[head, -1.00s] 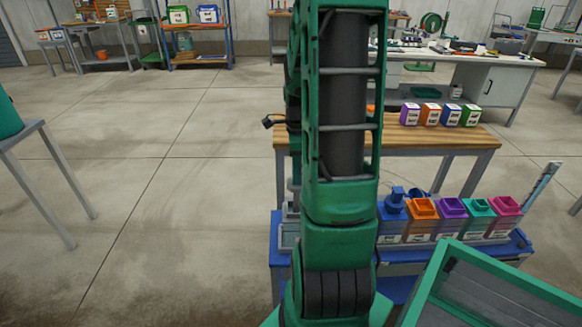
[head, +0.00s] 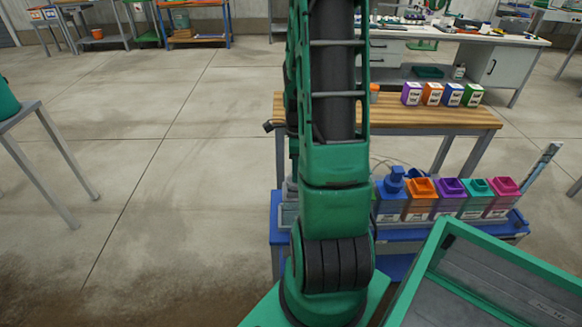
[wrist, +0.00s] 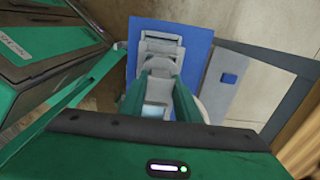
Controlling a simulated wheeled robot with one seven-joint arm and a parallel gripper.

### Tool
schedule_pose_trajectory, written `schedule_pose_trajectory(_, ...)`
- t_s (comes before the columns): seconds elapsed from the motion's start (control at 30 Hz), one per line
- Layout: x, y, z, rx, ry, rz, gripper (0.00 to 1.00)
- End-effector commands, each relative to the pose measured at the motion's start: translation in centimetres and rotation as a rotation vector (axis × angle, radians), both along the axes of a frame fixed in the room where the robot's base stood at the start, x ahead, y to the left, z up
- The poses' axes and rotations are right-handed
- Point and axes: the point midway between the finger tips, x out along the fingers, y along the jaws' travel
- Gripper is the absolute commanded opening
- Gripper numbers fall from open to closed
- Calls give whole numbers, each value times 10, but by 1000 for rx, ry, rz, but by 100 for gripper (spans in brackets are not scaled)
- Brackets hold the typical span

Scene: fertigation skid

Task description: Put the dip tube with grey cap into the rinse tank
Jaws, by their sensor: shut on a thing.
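In the wrist view the two green fingers of my gripper (wrist: 160,82) are shut on a grey piece at their tips. It appears to be the grey cap of the dip tube, but it blends with a grey fixture (wrist: 162,45) on a blue surface beyond, and no tube is clear. In the head view my arm hides my gripper. A row of coloured tanks stands on the blue cart (head: 400,246): blue (head: 390,203), orange (head: 420,198), purple (head: 450,197), teal (head: 479,197) and magenta (head: 505,197). Their labels are too small to read, so I cannot tell which is the rinse tank.
A slanted strip or tube (head: 540,172) rises at the cart's right end. A wooden bench (head: 400,112) behind carries several small coloured boxes (head: 432,94). A green-framed panel (head: 500,275) is near at lower right. The floor at left is open.

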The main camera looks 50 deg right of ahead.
Motion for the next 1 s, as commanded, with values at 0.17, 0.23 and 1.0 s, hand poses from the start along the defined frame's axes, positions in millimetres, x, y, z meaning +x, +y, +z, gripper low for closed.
schedule_pose_trajectory(0.17,0,0,-6,0,0,0,0)
schedule_pose_trajectory(0.23,0,0,-7,0,0,0,0)
schedule_pose_trajectory(1.0,1,0,0,-2,-2,0,51)
